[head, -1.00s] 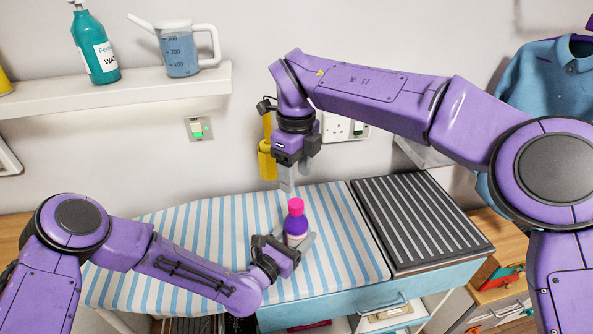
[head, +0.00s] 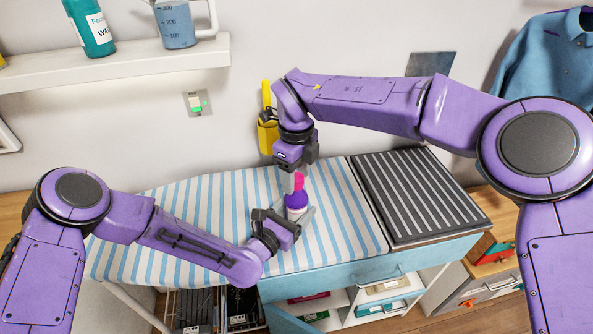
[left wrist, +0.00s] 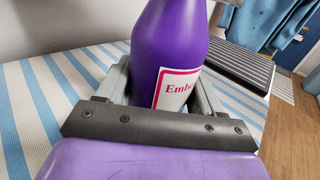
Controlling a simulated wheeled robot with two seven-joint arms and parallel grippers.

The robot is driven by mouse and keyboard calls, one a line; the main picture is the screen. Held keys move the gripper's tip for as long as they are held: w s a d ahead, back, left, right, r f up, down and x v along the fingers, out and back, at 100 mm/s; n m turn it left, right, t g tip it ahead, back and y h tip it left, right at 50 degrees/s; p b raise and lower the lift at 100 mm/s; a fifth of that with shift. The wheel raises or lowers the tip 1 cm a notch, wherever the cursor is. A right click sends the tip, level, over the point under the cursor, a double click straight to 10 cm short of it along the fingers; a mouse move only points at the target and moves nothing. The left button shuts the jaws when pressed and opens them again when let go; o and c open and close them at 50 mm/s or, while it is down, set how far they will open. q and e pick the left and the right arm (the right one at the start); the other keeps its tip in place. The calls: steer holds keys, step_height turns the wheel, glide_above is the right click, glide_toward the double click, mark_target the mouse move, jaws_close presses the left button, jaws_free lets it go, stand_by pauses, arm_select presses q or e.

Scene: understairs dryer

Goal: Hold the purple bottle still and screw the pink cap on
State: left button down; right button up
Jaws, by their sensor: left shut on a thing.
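The purple bottle (head: 297,201) stands upright on the blue-and-white striped cover. My left gripper (head: 299,222) is shut on its body from the left. In the left wrist view the purple bottle (left wrist: 170,45) shows between the two grey fingers, with a white label partly hidden by the gripper. The pink cap (head: 299,180) sits at the top of the bottle; whether it is threaded on cannot be told. My right gripper (head: 293,182) points down from above, with its fingers at the cap. A finger hides part of the cap, and its grip is unclear.
A dark ribbed panel (head: 415,205) lies on the right of the worktop. A yellow object (head: 267,130) is at the wall behind my right gripper. A shelf (head: 110,68) with a teal bottle and a jug is at upper left. The striped cover's left part is clear.

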jaws_close()
steer(key=m, duration=0.8)
steer(key=shift+o, duration=1.2)
jaws_free()
step_height(320, 180, up, 12)
